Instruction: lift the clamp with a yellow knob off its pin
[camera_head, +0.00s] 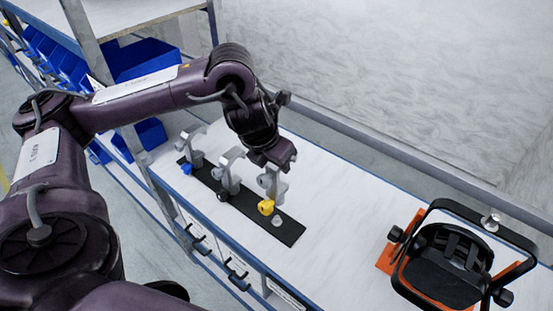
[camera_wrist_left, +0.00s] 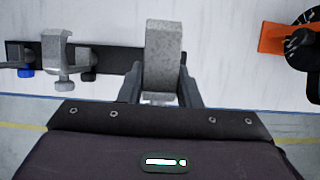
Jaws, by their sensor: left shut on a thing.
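The grey clamp (camera_head: 273,184) with a yellow knob (camera_head: 266,207) is held between the fingers of my left gripper (camera_head: 277,162). In the left wrist view the clamp (camera_wrist_left: 164,55) stands between the two fingers of my left gripper (camera_wrist_left: 160,88), and its knob is hidden. The clamp appears raised over the black strip (camera_head: 291,232). A round, light grey pin (camera_head: 277,221) shows on the strip just below and right of the knob. My right gripper is in neither view.
A clamp with a dark knob (camera_head: 229,168) and one with a blue knob (camera_head: 194,146) stand left along the strip. A black and orange lamp (camera_head: 449,262) stands at the right. The white bench top (camera_head: 340,230) between is clear. Blue bins (camera_head: 142,60) sit behind a post.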

